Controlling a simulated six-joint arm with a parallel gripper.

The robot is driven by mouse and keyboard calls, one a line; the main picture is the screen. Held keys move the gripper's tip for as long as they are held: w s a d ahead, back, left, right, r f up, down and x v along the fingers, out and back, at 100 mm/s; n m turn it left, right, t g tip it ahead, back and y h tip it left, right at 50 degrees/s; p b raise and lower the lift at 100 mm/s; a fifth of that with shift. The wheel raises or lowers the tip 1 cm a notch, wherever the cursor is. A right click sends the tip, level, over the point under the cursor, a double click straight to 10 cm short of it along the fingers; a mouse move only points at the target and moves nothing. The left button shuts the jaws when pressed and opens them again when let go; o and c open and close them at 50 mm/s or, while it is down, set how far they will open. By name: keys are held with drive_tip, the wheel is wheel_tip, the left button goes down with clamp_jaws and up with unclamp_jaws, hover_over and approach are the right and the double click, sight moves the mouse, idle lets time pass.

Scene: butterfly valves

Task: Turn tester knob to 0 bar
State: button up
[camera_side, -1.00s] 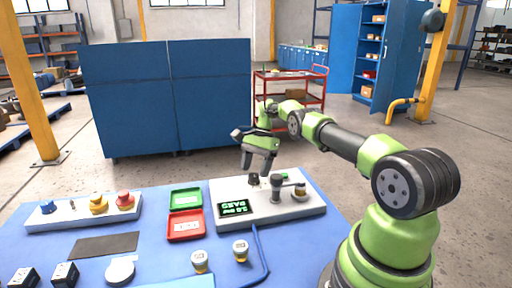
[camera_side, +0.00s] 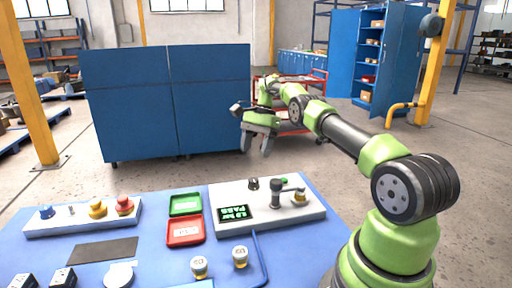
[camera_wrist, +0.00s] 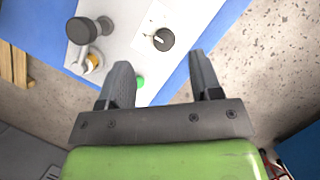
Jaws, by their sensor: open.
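The tester (camera_side: 235,196) is a pale box at the back of the blue table. Its black knob (camera_side: 253,184) stands near the back edge. In the wrist view the knob (camera_wrist: 164,39) has a white pointer line on a white dial. The tester's lit display (camera_side: 234,212) has green text too small to read surely. A grey clamp (camera_side: 278,187) stands right of the knob, with a brass-coloured valve (camera_side: 300,197) beside it. My gripper (camera_side: 257,147) is open and empty, above and behind the knob, not touching it. In the wrist view its fingers (camera_wrist: 160,60) are apart.
A green tray (camera_side: 186,204) and a red tray (camera_side: 185,231) lie left of the tester. Two small valves (camera_side: 240,256) stand in front. A panel with blue, yellow and red buttons (camera_side: 97,208) is at far left. A green button (camera_wrist: 140,82) sits near the tester's edge.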

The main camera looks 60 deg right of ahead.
sight(254, 180)
drive_tip(key=f+n+h, duration=0.1)
drive_tip(key=f, duration=0.2)
drive_tip(key=a+f+n+h, duration=0.1)
drive_tip(key=f+n+h, duration=0.1)
drive_tip(key=f, duration=0.1)
drive_tip(key=f+n+h, duration=0.1)
drive_tip(key=f, duration=0.3)
drive_tip(key=shift+a+h, duration=0.25)
drive_tip(key=shift+h, duration=0.05)
idle(0.4)
drive_tip(key=c, duration=0.9)
drive_tip(key=shift+n, duration=0.3)
